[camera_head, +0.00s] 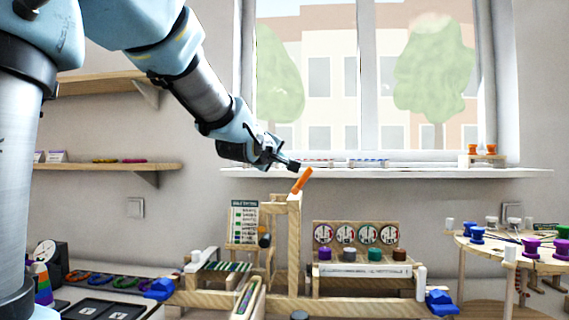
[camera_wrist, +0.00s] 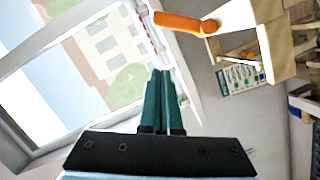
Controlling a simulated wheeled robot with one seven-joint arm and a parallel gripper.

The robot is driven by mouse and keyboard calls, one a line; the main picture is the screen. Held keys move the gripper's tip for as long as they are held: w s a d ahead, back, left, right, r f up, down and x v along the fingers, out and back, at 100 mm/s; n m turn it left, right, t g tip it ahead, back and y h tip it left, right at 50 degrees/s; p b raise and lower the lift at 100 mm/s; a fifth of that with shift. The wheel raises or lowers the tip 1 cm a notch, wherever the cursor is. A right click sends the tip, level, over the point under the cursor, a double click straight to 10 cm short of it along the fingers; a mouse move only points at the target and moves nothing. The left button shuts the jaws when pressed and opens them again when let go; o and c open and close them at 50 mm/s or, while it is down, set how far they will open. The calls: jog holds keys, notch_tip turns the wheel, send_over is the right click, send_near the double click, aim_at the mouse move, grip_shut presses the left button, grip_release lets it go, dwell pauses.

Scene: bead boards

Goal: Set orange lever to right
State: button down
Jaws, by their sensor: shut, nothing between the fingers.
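The orange lever (camera_head: 301,180) sits at the top of an upright wooden post (camera_head: 294,230) and leans to the upper right in the head view. In the wrist view the orange lever (camera_wrist: 186,23) lies nearly level, with its pivot end at the wooden block (camera_wrist: 268,38). My gripper (camera_head: 296,165) is shut and empty. Its tip is just left of the lever's upper end; I cannot tell in the head view whether they touch. In the wrist view my gripper's fingers (camera_wrist: 161,75) are together, with a visible gap to the lever.
A printed card (camera_head: 243,222) stands left of the post. A board with several dials (camera_head: 357,235) and coloured knobs stands to the right. A round wooden table (camera_head: 482,247) with spools is at far right. The window sill (camera_head: 400,171) runs behind.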

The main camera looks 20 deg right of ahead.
jog(key=shift+v, duration=2.55)
jog(key=a+f+m+g+y+p, duration=0.15)
jog(key=a+f+y, duration=0.25)
jog(key=a+f, duration=0.5)
jog(key=a+f+m+g+y, duration=0.1)
jog(key=a+f+g+y, duration=0.2)
jog(key=a+f, duration=0.65)
jog(key=s+a+f+m+g+y, duration=0.1)
jog(key=s+a+f+g, duration=0.2)
jog(key=s+f, duration=0.4)
jog(key=s+a+f+m+g+y, duration=0.1)
jog(key=s+a+f+g, duration=0.3)
jog(key=f, duration=0.5)
jog(key=s+a+m, duration=0.1)
jog(key=s+a, duration=0.1)
jog(key=s, duration=0.1)
jog(key=shift+a+f+y, duration=0.15)
jog(key=shift+y, duration=0.25)
